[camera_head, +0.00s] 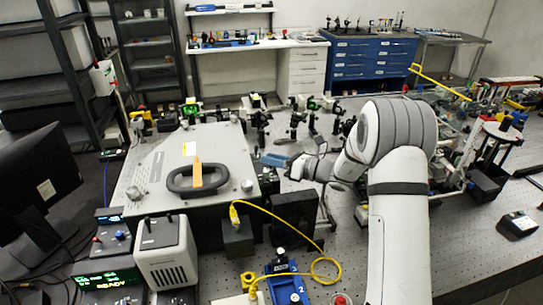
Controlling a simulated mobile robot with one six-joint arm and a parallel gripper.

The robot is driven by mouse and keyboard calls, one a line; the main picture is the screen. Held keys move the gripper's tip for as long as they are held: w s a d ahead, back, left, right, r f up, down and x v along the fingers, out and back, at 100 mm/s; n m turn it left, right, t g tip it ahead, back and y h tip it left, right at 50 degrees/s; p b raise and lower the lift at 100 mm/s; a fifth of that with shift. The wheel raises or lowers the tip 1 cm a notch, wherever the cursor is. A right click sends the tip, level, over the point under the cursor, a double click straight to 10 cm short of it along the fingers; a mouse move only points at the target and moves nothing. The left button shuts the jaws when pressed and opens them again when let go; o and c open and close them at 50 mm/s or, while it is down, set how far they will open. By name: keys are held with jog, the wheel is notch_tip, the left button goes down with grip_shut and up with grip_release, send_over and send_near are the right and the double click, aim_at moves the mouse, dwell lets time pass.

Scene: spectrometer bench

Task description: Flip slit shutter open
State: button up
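The large flat grey housing (226,143) lies on the bench left of centre, with a black handle (176,184) and an orange strap (197,176) on top. I take it for the spectrometer. I cannot make out the slit shutter for sure; it may be small or hidden near my arm. My white arm reaches up from the bottom right and bends down to the left. My gripper (293,170) is at its end, just right of the housing, close to a small blue part (273,160). Its fingers are too small and dark to tell open from shut.
Several optics mounts (298,120) stand behind my gripper. A black box (294,217), a yellow fibre cable (284,216) and a blue device (284,284) stand in front. A white-grey unit (167,262) is at front left. The perforated bench top (460,250) is mostly clear at right.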

jog(key=shift+w+a, duration=0.15)
jog(key=shift+a, duration=0.35)
jog(key=shift+c, duration=0.2)
grip_shut()
